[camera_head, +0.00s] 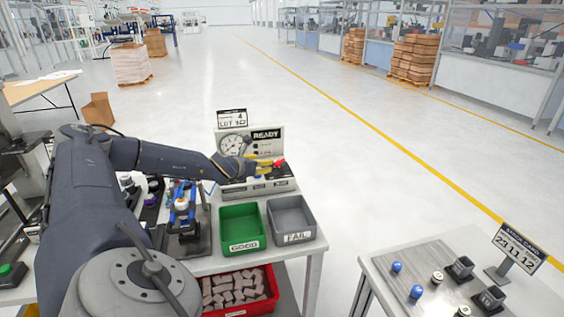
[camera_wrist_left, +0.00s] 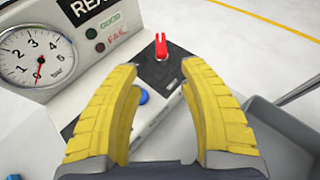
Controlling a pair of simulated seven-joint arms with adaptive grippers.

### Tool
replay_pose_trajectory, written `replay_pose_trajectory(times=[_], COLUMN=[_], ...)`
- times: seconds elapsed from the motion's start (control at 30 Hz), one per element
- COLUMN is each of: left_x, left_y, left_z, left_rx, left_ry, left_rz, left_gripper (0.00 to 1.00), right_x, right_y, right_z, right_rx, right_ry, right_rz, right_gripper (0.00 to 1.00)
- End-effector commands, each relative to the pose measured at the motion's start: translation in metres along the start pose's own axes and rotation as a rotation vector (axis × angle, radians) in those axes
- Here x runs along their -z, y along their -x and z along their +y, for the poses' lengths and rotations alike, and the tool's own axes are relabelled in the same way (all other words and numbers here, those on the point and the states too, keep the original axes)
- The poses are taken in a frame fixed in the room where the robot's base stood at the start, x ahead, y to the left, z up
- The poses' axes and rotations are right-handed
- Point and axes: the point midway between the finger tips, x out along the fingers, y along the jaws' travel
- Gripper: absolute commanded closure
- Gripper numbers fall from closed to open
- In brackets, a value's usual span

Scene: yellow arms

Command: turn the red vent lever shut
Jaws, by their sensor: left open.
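In the head view the left gripper (camera_head: 264,161) reaches over the unit from the left. My right gripper is not in view.
A pressure gauge (camera_wrist_left: 37,55) and a READY panel (camera_head: 265,134) stand behind the lever. A green GOOD bin (camera_head: 242,213) and a grey FAIL bin (camera_head: 290,203) stand in front of the unit.

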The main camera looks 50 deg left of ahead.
Motion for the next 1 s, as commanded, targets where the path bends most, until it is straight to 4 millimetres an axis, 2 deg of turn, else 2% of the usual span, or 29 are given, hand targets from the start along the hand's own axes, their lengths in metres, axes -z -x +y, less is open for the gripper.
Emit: replay_pose_trajectory(times=[0.2, 0.5, 0.73, 1.0], left_x=[-0.001, -0.001, 0.000, 0.000], left_y=[-0.041, -0.091, -0.121, -0.140], left_z=[-0.001, -0.002, -0.002, -0.001], left_rx=[0.001, 0.001, 0.001, 0.001], left_ry=[0.001, 0.001, 0.000, 0.000], left_rz=[-0.002, -0.002, -0.001, -0.001], left_gripper=[0.58, 0.58, 0.58, 0.58], right_x=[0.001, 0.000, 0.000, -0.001], right_y=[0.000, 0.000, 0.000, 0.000], right_z=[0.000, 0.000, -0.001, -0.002], right_rx=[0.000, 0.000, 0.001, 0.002], right_ry=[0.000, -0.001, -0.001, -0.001], right_rz=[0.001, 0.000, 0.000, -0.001], right_gripper=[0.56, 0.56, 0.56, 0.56])
